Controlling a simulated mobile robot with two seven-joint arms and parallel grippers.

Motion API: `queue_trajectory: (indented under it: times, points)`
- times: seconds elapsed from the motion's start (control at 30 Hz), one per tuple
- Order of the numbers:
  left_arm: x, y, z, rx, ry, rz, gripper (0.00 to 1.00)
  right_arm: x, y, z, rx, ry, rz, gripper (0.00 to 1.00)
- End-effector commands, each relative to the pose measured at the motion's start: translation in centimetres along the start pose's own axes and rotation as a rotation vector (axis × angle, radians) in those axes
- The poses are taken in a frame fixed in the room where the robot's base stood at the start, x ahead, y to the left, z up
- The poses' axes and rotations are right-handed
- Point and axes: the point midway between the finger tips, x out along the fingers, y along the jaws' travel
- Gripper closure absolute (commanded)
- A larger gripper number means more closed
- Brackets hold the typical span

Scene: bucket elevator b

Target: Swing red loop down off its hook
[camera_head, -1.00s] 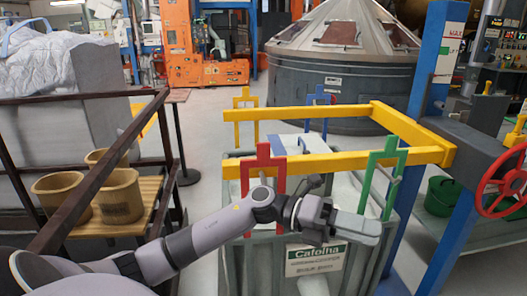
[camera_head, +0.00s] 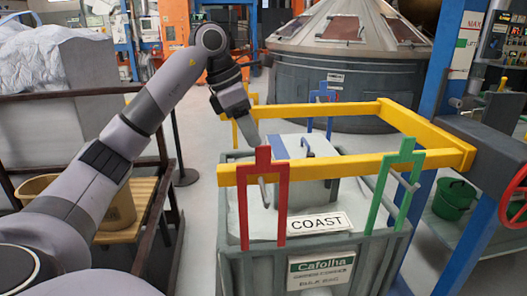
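The red loop (camera_head: 264,171) is an upright rectangular frame at the front left corner of the yellow frame (camera_head: 330,167). Its two legs reach down to the grey bag bin (camera_head: 323,250). A short grey peg, which seems to be its hook (camera_head: 264,193), shows between its legs. My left gripper (camera_head: 251,135) points downward, above and behind the red loop, slightly to its left, and seems apart from it. Its fingers are seen side-on, so their opening is hidden. My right gripper is out of view.
A green loop (camera_head: 395,185) hangs at the front right, a blue loop (camera_head: 321,97) at the back. A red wheel (camera_head: 514,200) is at the right. A dark-railed rack with a tan pot (camera_head: 117,207) stands left.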

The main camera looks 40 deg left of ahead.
Motion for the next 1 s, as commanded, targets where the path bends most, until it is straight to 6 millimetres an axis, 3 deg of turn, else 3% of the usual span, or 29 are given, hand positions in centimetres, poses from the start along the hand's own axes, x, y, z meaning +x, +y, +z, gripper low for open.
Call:
queue_trajectory:
  times: [0.17,0.6,1.0]
  points:
    - [0.5,0.0,0.0,0.001,0.000,-0.001,0.62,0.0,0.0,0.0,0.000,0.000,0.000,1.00]
    - [6.3,-0.1,0.0,0.002,0.000,-0.002,0.62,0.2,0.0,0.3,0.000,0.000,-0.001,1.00]
    - [7.2,-0.1,0.1,0.002,-0.002,-0.001,0.62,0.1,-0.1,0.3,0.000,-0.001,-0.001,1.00]
